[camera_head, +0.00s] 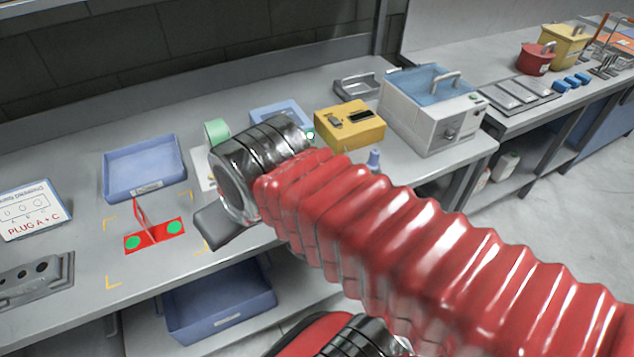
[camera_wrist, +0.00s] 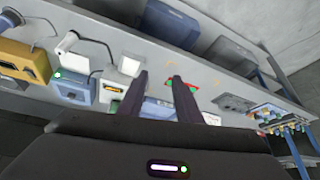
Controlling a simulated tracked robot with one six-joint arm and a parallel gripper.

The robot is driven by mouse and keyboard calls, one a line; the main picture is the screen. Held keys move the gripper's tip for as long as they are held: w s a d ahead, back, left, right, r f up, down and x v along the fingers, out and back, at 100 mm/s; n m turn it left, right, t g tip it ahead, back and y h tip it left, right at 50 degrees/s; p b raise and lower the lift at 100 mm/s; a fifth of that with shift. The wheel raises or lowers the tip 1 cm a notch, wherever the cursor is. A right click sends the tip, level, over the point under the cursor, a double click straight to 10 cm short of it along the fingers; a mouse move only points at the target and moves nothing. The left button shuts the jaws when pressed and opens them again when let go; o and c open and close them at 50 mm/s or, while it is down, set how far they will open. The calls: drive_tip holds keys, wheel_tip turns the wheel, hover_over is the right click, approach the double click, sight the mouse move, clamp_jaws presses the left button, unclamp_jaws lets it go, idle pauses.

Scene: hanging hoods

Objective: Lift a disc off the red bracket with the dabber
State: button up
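The red bracket (camera_head: 153,236) lies on the workbench in the head view, with a thin red upright between two green discs, the left disc (camera_head: 133,243) and the right disc (camera_head: 174,228). The bracket also shows in the wrist view (camera_wrist: 187,85), partly behind the right finger. My gripper (camera_wrist: 160,75) is open, its two dark fingers apart with nothing seen between them. It appears above the bench; its height is unclear. A small blue-purple upright piece (camera_head: 374,159) stands right of my arm; I cannot tell whether it is the dabber.
Yellow corner marks surround the bracket. A blue tray (camera_head: 146,194) lies behind it, and a sign (camera_head: 32,210) and a grey holed block (camera_head: 38,279) stand left. A yellow box (camera_head: 349,124) and a white machine (camera_head: 431,121) stand right. My red-sleeved arm hides the bench's middle.

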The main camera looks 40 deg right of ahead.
drive_tip(key=shift+o, duration=0.5)
drive_tip(key=shift+o, duration=0.6)
drive_tip(key=shift+w, duration=0.1)
drive_tip(key=shift+o, duration=0.4)
drive_tip(key=shift+w+d, duration=0.2)
drive_tip(key=shift+d, duration=0.1)
drive_tip(key=w+d+f+m, duration=0.2)
drive_tip(key=d, duration=0.6)
drive_tip(key=w+d+f+m+g+h, duration=0.1)
drive_tip(key=w+d+f+m, duration=0.1)
drive_tip(key=d, duration=0.7)
drive_tip(key=w+d+f+m+h, duration=0.1)
drive_tip(key=w+d+f+m, duration=0.1)
drive_tip(key=d, duration=0.6)
drive_tip(key=shift+w+d+g, duration=0.15)
drive_tip(key=shift+w+g, duration=0.1)
drive_tip(key=shift+g, duration=0.05)
drive_tip(key=shift+x, duration=4.2)
drive_tip(key=shift+d, duration=0.1)
